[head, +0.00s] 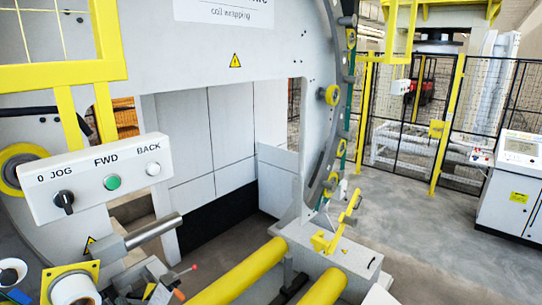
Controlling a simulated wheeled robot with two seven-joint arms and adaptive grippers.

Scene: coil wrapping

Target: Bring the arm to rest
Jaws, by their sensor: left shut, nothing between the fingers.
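My left gripper (128,288) shows as a small dark shape low at the bottom left, partly cut off by the frame edge and crowded by machine parts. It is shut and empty, below the control box (95,178) and apart from it. The box carries a black JOG knob (64,201), a green FWD button (112,182) and a white BACK button (153,169). My right gripper is out of view.
The grey wrapping machine's ring (335,110) stands ahead. Yellow rollers (243,272) lie at the bottom centre. A metal cylinder (152,231) juts out above my gripper. A grey console (512,185) stands at right; the floor (420,240) between is clear.

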